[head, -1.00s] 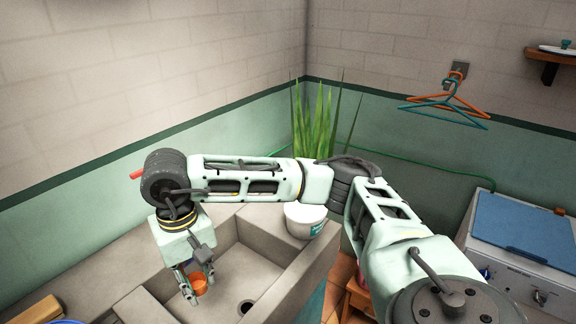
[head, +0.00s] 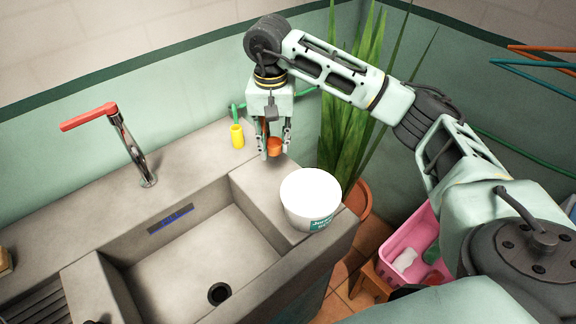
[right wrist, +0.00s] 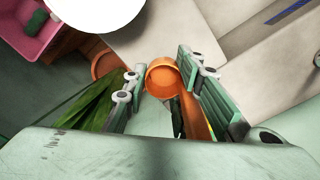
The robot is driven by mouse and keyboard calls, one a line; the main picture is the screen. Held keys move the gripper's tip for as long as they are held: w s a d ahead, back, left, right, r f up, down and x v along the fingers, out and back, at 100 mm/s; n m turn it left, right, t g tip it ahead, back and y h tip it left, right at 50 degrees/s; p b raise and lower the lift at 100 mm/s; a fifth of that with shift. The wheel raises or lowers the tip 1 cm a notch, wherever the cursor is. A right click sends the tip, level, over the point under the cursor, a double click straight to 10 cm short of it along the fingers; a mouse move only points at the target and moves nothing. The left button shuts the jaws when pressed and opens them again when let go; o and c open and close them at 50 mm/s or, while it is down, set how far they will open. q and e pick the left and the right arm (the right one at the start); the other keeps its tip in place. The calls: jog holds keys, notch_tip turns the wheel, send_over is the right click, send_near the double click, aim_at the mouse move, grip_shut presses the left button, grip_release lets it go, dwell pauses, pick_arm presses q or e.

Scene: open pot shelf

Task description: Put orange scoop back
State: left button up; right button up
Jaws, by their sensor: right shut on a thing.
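The orange scoop (head: 274,146) is held between the fingers of my right gripper (head: 276,152), which points down over the back right part of the sink counter. In the right wrist view the scoop's round bowl (right wrist: 163,78) lies between the two fingers, and its orange handle runs toward the camera along the right finger. The right gripper (right wrist: 166,85) is shut on the scoop. In the head view the fingers partly hide the scoop. I cannot tell whether it touches the counter. My left gripper is not in view.
A white tub (head: 311,205) stands on the counter just in front of the gripper. A yellow thing (head: 237,136) stands to its left. A plant (head: 350,110) is to the right. A red-handled tap (head: 130,140) and the empty basin (head: 205,255) lie left.

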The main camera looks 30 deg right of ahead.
jog(key=p, duration=0.1)
send_over(277, 178)
notch_tip(277, 178, down, 5)
jog(key=shift+a+f, duration=0.15)
notch_tip(277, 178, down, 4)
jog(key=shift+f+p, duration=0.2)
jog(key=shift+p, duration=0.3)
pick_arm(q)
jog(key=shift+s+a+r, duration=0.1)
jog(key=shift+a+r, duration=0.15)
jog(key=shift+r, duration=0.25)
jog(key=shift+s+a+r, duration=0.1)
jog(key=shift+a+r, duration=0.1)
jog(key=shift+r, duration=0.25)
pick_arm(e)
jog(key=shift+f, duration=0.1)
jog(key=shift+f, duration=0.15)
jog(key=o, duration=0.9)
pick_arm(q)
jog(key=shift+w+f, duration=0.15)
pick_arm(e)
jog(key=shift+o, duration=0.2)
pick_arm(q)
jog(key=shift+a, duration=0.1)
